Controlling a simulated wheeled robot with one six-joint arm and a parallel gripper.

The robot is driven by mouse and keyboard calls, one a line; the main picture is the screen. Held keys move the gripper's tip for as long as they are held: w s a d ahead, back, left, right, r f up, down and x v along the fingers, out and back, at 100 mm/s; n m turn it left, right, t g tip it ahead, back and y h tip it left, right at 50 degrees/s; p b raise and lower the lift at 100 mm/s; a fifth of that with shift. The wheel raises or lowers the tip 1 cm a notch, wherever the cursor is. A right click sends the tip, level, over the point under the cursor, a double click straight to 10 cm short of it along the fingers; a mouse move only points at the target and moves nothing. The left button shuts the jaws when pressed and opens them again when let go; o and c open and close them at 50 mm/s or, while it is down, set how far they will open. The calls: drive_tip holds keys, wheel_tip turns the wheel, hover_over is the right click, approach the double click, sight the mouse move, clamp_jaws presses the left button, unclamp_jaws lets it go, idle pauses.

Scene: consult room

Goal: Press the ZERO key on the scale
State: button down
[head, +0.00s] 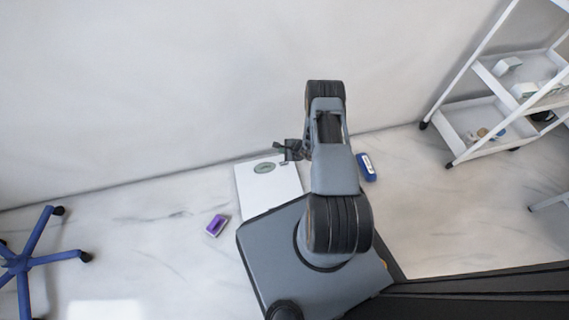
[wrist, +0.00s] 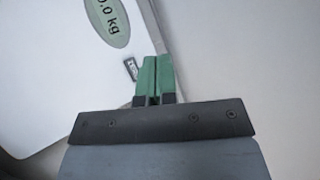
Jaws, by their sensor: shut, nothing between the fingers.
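The white scale (head: 258,192) lies on the floor by the wall. Its oval green display (head: 264,168) faces up; in the wrist view the display (wrist: 108,20) is partly cut off and shows "0 kg" at its end. A small dark-framed key (wrist: 130,69) sits near the scale's edge; its label is too small to read. My gripper (head: 282,146) is at the scale's far right corner. In the wrist view its green fingers (wrist: 153,62) are shut and empty, just right of the key and over the scale's edge. I cannot tell whether they touch it.
A purple object (head: 217,225) lies on the floor left of the scale, and a blue object (head: 366,167) lies right of my arm. A white shelf cart (head: 478,112) stands at the right. A blue chair base (head: 32,250) is at the far left. The wall is close behind the scale.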

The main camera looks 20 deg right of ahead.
drive_tip(key=b, duration=0.5)
hover_over(284, 164)
wheel_tip(284, 164, down, 6)
drive_tip(key=shift+f, duration=1.4)
drive_tip(key=shift+f, duration=0.2)
idle(0.9)
drive_tip(key=shift+f, duration=0.25)
drive_tip(key=shift+f, duration=0.25)
idle(0.7)
drive_tip(key=shift+r+p, duration=0.1)
drive_tip(key=shift+p, duration=0.25)
drive_tip(key=shift+r+p, duration=0.45)
drive_tip(key=shift+r, duration=0.2)
